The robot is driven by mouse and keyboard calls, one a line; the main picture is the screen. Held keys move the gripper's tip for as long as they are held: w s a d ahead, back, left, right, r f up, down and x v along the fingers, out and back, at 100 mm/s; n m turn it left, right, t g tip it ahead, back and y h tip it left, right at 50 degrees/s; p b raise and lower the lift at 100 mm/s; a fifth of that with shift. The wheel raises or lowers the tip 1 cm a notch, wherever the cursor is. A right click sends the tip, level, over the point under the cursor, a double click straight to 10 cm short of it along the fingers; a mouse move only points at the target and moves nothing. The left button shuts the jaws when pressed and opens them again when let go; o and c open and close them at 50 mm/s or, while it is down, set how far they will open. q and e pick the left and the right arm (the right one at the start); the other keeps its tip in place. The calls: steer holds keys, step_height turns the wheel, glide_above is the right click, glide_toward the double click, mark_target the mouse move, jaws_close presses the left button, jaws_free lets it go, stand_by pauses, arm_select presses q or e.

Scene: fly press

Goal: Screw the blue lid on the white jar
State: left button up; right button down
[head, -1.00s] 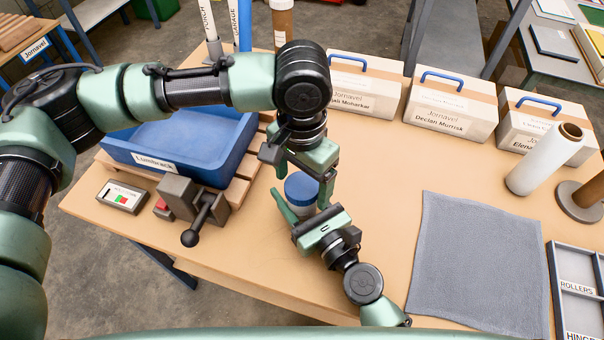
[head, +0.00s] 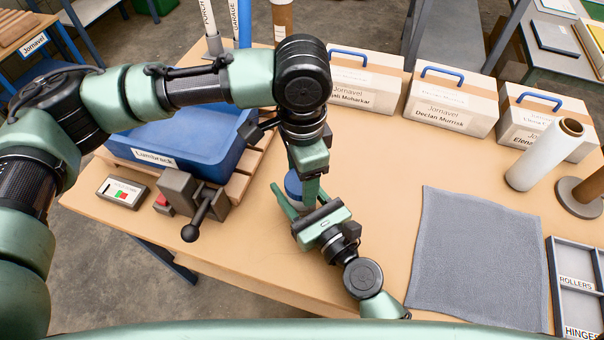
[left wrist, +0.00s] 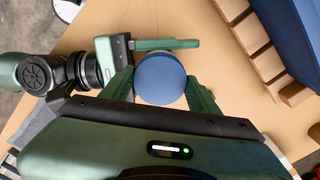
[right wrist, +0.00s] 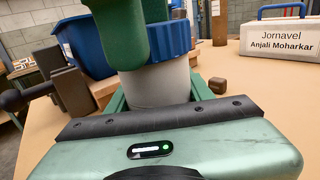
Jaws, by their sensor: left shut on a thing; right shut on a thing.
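The blue lid (head: 293,184) sits on top of the white jar, seen best in the right wrist view, where the ribbed lid (right wrist: 182,38) meets the white jar body (right wrist: 158,84). My left gripper (head: 305,190) comes down from above and is shut on the lid; its fingers lie on both sides of the round lid (left wrist: 160,79) in the left wrist view. My right gripper (head: 297,208) is low at the table and shut around the jar from the side. The jar stands upright. Its thread is hidden under the lid.
A blue tray (head: 205,155) labelled Lumbreck rests on wooden slats at the left, with a dark clamp-like device (head: 190,195) in front. Labelled boxes (head: 450,105) line the back. A grey cloth (head: 478,260) lies to the right; the table between is clear.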

arm_select(q)
steer(key=m, duration=0.2)
steer(key=shift+m, duration=0.3)
steer(key=o, duration=1.6)
steer(key=shift+o, duration=0.2)
step_height(320, 180, up, 12)
arm_select(e)
steer(key=c, duration=0.5)
jaws_free()
